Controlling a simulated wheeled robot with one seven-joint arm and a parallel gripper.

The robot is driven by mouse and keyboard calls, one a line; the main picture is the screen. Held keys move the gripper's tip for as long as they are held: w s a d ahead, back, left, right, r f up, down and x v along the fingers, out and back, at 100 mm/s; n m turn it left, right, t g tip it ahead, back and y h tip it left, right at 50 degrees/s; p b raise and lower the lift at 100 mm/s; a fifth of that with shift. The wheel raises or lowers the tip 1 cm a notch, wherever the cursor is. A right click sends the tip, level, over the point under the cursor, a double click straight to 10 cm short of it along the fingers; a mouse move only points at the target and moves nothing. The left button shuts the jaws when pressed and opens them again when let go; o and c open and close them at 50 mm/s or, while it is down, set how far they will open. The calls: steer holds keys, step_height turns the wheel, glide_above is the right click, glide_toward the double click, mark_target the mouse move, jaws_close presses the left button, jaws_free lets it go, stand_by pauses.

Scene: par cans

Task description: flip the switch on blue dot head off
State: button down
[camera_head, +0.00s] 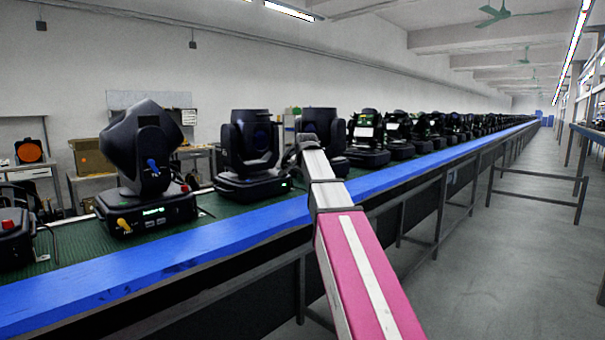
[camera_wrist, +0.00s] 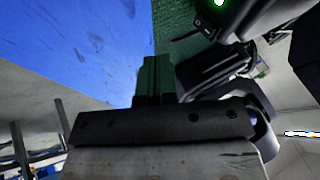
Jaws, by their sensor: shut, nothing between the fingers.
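Several dark moving-head lights stand in a row on the long bench. The nearest whole one (camera_head: 148,150) has a blue knob-like part (camera_head: 152,166) on its head and a yellow part (camera_head: 124,225) on its base. The second light (camera_head: 250,150) shows a faint bluish lens. A third (camera_head: 325,125) is partly hidden behind my arm.
The bench has a blue front rail (camera_head: 190,238) and a green top (camera_head: 60,262). A dark unit with a red part (camera_head: 8,226) stands at the far left. A grey aisle floor (camera_head: 480,270) is open at the right.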

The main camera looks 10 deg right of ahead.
mark_target(292, 190)
steer(key=x, duration=0.4)
steer(key=shift+w+f, duration=0.25)
steer(key=shift+f, duration=0.05)
steer(key=shift+w+a, duration=0.7)
steer(key=shift+w, duration=0.3)
steer(key=shift+w+a+f, duration=0.15)
steer(key=shift+w+a, duration=0.3)
steer(key=shift+w, duration=0.05)
steer(key=shift+w+a+f+t, duration=0.1)
steer(key=shift+a+f+t, duration=0.1)
steer(key=shift+t, duration=0.1)
steer(key=shift+m+t+y, duration=0.3)
steer(key=shift+t+y, duration=0.2)
steer(key=shift+y, duration=0.1)
steer(key=shift+w+f, duration=0.1)
steer(key=shift+w, duration=0.1)
steer(key=shift+a, duration=0.1)
steer(key=shift+w, duration=0.1)
